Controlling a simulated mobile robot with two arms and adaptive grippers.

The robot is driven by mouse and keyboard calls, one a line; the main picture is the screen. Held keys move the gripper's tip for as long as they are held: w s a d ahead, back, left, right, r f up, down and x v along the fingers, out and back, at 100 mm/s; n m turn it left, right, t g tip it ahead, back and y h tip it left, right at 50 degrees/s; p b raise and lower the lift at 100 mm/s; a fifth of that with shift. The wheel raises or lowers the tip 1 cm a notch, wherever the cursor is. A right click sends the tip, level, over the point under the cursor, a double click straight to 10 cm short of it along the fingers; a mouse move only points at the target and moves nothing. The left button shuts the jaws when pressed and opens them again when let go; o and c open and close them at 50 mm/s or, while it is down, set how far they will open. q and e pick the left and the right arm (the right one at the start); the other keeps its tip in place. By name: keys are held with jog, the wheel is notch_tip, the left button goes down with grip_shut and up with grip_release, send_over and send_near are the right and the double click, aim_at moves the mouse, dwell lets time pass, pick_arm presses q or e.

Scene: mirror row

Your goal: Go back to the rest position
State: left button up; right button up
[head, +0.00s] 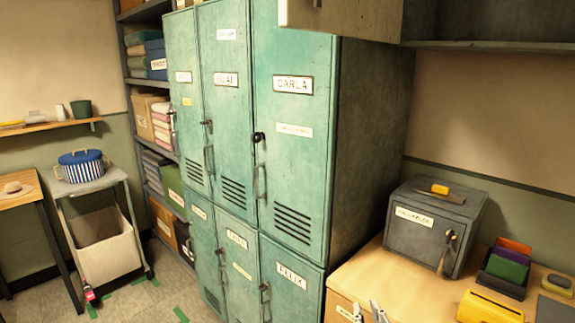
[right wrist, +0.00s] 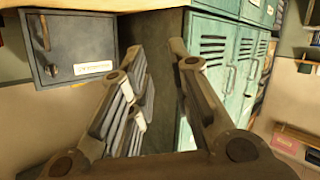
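My right gripper (head: 367,311) shows only by its fingertips at the bottom edge of the head view, in front of the wooden counter (head: 405,290). In the right wrist view the gripper (right wrist: 155,53) has its two fingers apart, with nothing between them. My left gripper is not in view. The green lockers (head: 295,150), with name labels and shut doors, fill the middle of the head view. They also show in the right wrist view (right wrist: 210,65), right of the fingers.
A grey metal box (head: 420,240) with a key in its door stands on the counter. Beside it are a file holder (head: 503,277) and a yellow object (head: 488,308). A cart (head: 92,185) bears a striped pot (head: 82,165) at left. An overhead cabinet (head: 345,15) juts out above.

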jog(key=s+d+f+g+y, duration=0.1)
jog(key=s+d+f+g, duration=0.1)
jog(key=s+f+g, duration=0.9)
jog(key=s+d+f, duration=0.2)
jog(key=s+f, duration=0.6)
jog(key=s, duration=0.8)
notch_tip(320, 180, down, 28)
jog(key=s+g, duration=0.2)
jog(key=s, duration=0.1)
jog(key=s+d+f, duration=0.3)
jog(key=s+f, duration=1.1)
jog(key=s, duration=0.1)
jog(key=shift+s+f+g, duration=0.15)
jog(key=shift+s+g, duration=0.2)
jog(key=shift+g, duration=0.05)
jog(key=shift+s+d, duration=0.1)
